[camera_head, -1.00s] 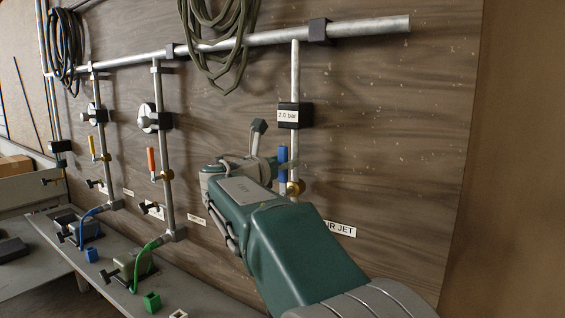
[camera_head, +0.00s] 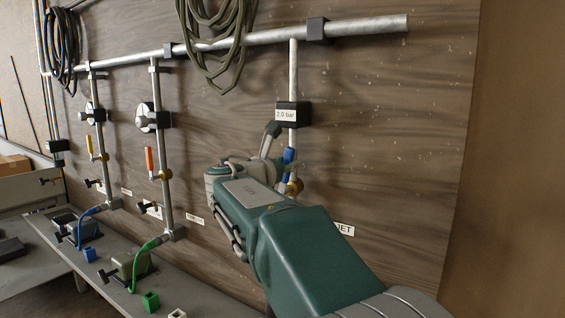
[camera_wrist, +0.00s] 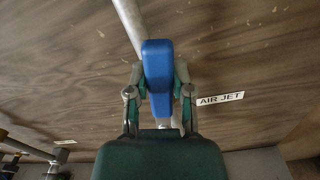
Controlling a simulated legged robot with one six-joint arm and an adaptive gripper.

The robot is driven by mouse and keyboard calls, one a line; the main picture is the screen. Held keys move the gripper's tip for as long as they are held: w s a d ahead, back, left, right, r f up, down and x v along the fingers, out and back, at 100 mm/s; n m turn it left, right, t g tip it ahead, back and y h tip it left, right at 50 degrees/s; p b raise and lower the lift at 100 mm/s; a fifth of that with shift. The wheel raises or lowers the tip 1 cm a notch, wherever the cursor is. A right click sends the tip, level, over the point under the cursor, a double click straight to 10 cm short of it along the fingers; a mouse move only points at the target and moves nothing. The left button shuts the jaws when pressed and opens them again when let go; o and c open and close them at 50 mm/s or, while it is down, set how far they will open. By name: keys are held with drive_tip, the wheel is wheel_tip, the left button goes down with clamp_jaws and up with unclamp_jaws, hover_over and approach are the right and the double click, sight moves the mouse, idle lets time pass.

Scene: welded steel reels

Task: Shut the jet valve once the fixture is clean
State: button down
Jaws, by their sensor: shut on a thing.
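The jet valve has a blue lever handle (camera_head: 288,157) on the rightmost vertical pipe, above a brass fitting (camera_head: 294,187). The handle also shows in the wrist view (camera_wrist: 157,62), between my two fingers. My gripper (camera_head: 279,150) is shut on this handle; in the wrist view (camera_wrist: 157,88) a finger lies along each side. The handle stands nearly in line with the pipe, slightly tilted in the head view. The AIR JET label (camera_wrist: 220,98) is on the board beside it. My arm covers part of that label and the lower pipe in the head view. No fixture is recognisable near the handle.
A black block marked 2.0 bar (camera_head: 293,114) sits on the pipe above the handle. Coiled cable (camera_head: 215,45) hangs above. A grey bench (camera_head: 190,290) runs below.

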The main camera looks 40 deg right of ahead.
drive_tip(key=s+d+f+m, duration=0.2)
drive_tip(key=s+f+m, duration=0.3)
drive_tip(key=m, duration=1)
drive_tip(key=shift+s+d+f+m, duration=0.3)
drive_tip(key=shift+s+f, duration=0.1)
drive_tip(key=shift+f, duration=1.3)
drive_tip(key=shift+c, duration=2.4)
unclamp_jaws()
drive_tip(key=shift+a, duration=0.1)
